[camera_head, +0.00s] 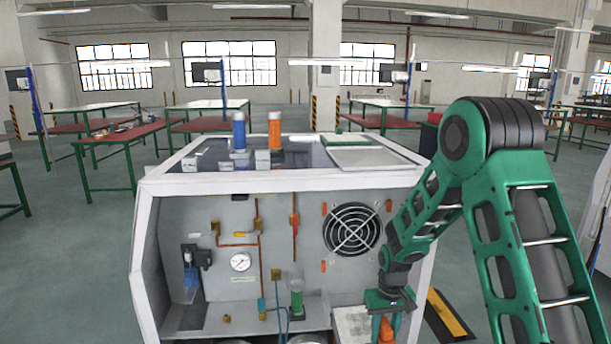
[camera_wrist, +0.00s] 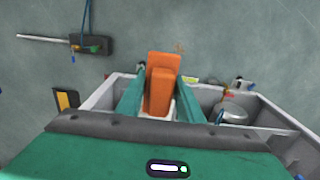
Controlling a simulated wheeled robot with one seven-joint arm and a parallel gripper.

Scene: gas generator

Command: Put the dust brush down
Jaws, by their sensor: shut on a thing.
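The dust brush (camera_wrist: 162,80) shows as an orange block shape in the wrist view, held between the two green fingers of my gripper (camera_wrist: 160,97). In the head view my gripper (camera_head: 384,314) points down at the lower right front of the generator cabinet, with a bit of the orange brush (camera_head: 386,330) between its fingers. The brush's lower end is hidden or cut off by the frame edge there. I cannot tell whether the brush touches a surface below.
The open-fronted generator cabinet (camera_head: 143,230) holds a fan (camera_head: 352,230), a gauge (camera_head: 240,262) and pipes. A pale box (camera_head: 350,322) is beside my gripper inside the cabinet. On top stand a blue cylinder (camera_head: 239,132) and an orange cylinder (camera_head: 275,130). A yellow-black floor strip (camera_head: 450,316) lies to the right.

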